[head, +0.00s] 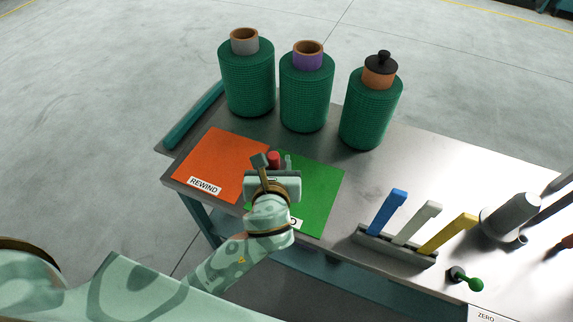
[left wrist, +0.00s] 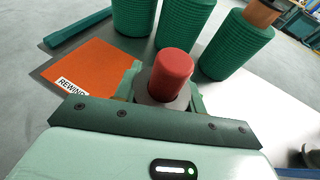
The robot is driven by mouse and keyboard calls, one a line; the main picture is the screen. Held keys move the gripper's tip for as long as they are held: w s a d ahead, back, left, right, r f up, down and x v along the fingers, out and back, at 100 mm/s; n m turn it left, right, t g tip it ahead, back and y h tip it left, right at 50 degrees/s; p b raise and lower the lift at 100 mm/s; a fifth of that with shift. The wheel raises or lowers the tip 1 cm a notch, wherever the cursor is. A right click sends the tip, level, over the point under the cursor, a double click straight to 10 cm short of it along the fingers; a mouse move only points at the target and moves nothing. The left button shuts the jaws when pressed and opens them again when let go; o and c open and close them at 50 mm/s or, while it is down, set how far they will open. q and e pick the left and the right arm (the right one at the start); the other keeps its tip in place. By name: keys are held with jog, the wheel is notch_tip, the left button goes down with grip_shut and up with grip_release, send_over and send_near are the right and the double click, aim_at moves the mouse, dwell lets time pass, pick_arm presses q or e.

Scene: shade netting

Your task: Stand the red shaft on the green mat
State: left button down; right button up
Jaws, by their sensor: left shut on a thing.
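The red shaft (head: 274,157) is upright between the fingers of my left gripper (head: 273,166). In the left wrist view the red shaft (left wrist: 172,70) rises from a grey collar (left wrist: 160,97), with green fingers on both sides. My left gripper is shut on it, over the left part of the green mat (head: 322,187). The gripper and wrist hide the shaft's lower end, so I cannot tell whether it touches the mat. My right gripper is not in view.
An orange mat (head: 220,163) marked REWIND lies left of the green one. Three green netting rolls (head: 246,80) stand behind. A rack (head: 394,247) with blue, grey and yellow handles stands right, near a grey cylinder (head: 511,216). Bare tabletop (head: 430,160) lies behind the rack.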

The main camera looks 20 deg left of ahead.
pick_arm(q)
jog(key=w+a+f+b, duration=0.4)
jog(key=w+f+b, duration=0.3)
jog(key=w+f, duration=0.4)
jog(key=shift+w+a+f, duration=0.15)
jog(key=shift+w+f, duration=0.05)
jog(key=shift+f, duration=0.35)
jog(key=c, duration=0.8)
grip_release()
jog(key=shift+f, duration=0.2)
jog(key=shift+c, duration=0.2)
jog(key=shift+s, duration=0.1)
